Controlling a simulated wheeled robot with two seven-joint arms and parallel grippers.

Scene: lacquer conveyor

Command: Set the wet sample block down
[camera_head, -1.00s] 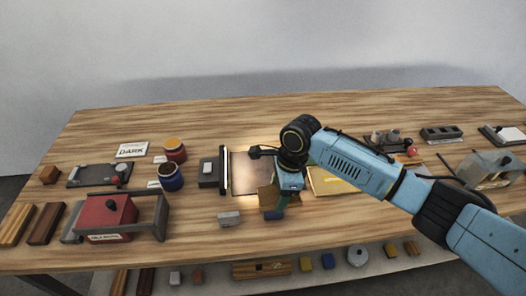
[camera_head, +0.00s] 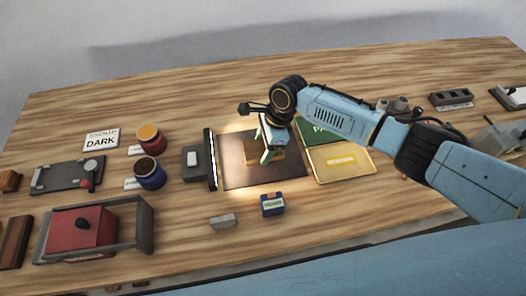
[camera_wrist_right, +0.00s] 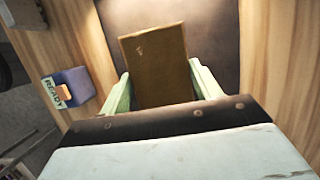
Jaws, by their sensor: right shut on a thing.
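The sample block (camera_head: 278,153) is brown and sits between the fingers of my right gripper (camera_head: 267,152), which is shut on it. It is over the dark square mat (camera_head: 238,174) under a warm light. In the right wrist view the block (camera_wrist_right: 158,65) shows upright between the two pale green fingers, with the mat (camera_wrist_right: 212,30) behind it. I cannot tell whether the block touches the mat. My left gripper is not in view.
A black lamp bar (camera_head: 210,160) stands at the mat's left edge. Yellow (camera_head: 345,168) and green (camera_head: 315,131) trays lie to its right. A blue box (camera_head: 272,205) and a grey block (camera_head: 222,221) are in front. Paint cans (camera_head: 150,174) stand left.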

